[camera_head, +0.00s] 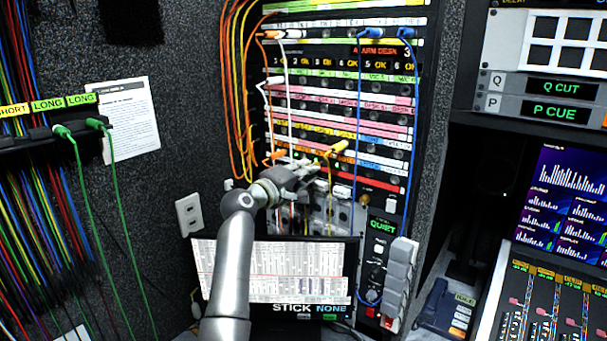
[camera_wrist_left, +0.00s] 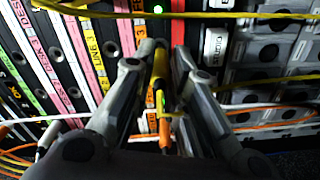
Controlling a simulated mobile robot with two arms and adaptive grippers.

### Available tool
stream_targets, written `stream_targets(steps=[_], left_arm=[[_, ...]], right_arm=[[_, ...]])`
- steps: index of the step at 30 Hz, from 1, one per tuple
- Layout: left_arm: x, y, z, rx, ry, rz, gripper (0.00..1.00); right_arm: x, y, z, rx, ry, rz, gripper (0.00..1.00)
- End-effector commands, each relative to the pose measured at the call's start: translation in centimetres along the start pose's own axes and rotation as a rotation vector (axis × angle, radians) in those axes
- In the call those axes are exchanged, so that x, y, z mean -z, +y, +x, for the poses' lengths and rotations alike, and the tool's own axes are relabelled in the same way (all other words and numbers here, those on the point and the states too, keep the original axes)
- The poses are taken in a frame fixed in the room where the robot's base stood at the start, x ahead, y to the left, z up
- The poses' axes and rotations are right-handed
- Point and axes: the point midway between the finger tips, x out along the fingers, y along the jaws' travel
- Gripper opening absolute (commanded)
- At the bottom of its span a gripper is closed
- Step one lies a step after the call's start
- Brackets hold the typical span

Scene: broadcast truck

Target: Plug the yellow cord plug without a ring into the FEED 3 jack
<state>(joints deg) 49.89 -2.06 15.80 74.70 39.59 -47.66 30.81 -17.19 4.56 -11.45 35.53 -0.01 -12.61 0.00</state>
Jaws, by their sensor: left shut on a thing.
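My left gripper (camera_head: 304,170) reaches to the lower part of the patch panel (camera_head: 268,62). In the left wrist view its fingers (camera_wrist_left: 160,62) are shut on a yellow plug (camera_wrist_left: 160,85), pointed at the panel face. I cannot tell whether its tip is in a jack or just short of it, or whether it has a ring. Another yellow plug (camera_head: 340,147) sits at the panel just right of the gripper, with its yellow cord hanging down. I cannot read a FEED 3 label; the fingers cover part of the jack rows. My right gripper is not in view.
Orange cords (camera_head: 225,90) loop along the panel's left side, and a white cord and blue cords (camera_head: 358,130) hang across its front. A monitor (camera_head: 270,275) stands below. Green cords (camera_head: 80,185) hang from a rack at the left. A console (camera_head: 545,290) is at the right.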

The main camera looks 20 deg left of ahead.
Motion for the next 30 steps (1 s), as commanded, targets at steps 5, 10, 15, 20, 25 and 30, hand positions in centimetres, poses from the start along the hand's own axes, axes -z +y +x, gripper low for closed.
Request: stream_targets(steps=[5, 10, 15, 20, 25, 30], left_arm=[[0.0, 0.1, 0.5, -0.001, 0.0, 0.001, 0.0], [0.0, 0.0, 0.9, 0.0, -0.001, 0.001, 0.0], [0.0, 0.0, 1.3, -0.001, 0.0, 0.001, 0.0], [0.0, 0.1, 1.7, -0.002, 0.0, 0.001, 0.0], [0.0, 0.0, 2.1, -0.001, 0.0, 0.0, 0.0], [0.0, 0.1, 2.3, -0.002, 0.001, 0.0, 0.23]], right_arm=[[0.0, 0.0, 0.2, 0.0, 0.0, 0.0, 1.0], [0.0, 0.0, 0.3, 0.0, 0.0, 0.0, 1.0], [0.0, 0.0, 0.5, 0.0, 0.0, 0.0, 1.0], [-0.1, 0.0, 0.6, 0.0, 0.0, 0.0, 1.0], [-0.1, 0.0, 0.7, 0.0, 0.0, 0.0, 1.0], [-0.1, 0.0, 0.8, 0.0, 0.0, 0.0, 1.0]])
